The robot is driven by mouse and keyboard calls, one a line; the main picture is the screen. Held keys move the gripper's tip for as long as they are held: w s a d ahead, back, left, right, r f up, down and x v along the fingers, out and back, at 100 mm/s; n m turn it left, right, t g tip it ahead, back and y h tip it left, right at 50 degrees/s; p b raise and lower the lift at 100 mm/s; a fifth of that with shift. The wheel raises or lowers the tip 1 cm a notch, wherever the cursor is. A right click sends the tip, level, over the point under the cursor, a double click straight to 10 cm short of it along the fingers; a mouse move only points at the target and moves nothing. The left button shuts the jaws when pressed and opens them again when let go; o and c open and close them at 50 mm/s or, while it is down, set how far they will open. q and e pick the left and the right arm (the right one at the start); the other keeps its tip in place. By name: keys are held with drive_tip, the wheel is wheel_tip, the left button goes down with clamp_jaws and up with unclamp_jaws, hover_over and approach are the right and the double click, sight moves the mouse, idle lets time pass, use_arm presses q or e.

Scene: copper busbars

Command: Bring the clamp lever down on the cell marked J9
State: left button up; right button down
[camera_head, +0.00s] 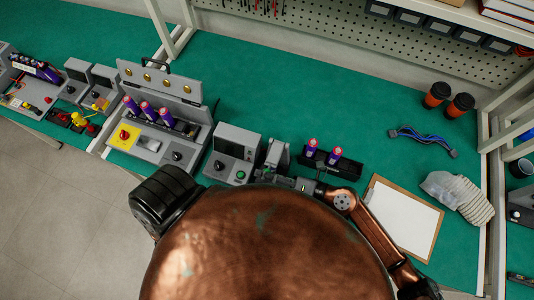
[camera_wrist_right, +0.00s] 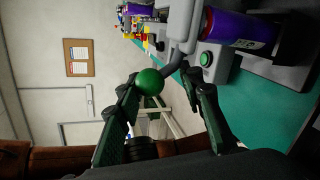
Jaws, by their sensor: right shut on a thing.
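The clamp fixture (camera_head: 276,155) is a small grey device on the green bench, right of a grey box with a screen. In the right wrist view, a grey clamp lever (camera_wrist_right: 182,48) ends in a green ball knob (camera_wrist_right: 150,82). My right gripper (camera_wrist_right: 165,88) is shut on the knob, with one dark finger on each side. A purple cell (camera_wrist_right: 238,28) with a white label sits beside the lever; its marking is too small to read. In the head view, my right gripper (camera_head: 308,186) is at the fixture's near side, partly hidden by my copper body. My left gripper does not show.
A black holder (camera_head: 345,168) with two purple cells stands just right of the fixture. The grey screen box (camera_head: 232,152) has a green button (camera_wrist_right: 206,59). An open-lid tester (camera_head: 160,112) with three purple cells stands left. A clipboard (camera_head: 400,222) lies to the right.

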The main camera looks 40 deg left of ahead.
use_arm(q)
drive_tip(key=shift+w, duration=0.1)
use_arm(e)
drive_tip(key=shift+w, duration=0.4)
drive_tip(key=c, duration=1.5)
unclamp_jaws()
drive_tip(key=shift+f, duration=0.1)
drive_tip(key=shift+o, duration=1)
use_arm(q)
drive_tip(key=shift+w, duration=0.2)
use_arm(e)
drive_tip(key=shift+s, duration=0.1)
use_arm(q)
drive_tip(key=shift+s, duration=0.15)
use_arm(e)
drive_tip(key=v, duration=1.2)
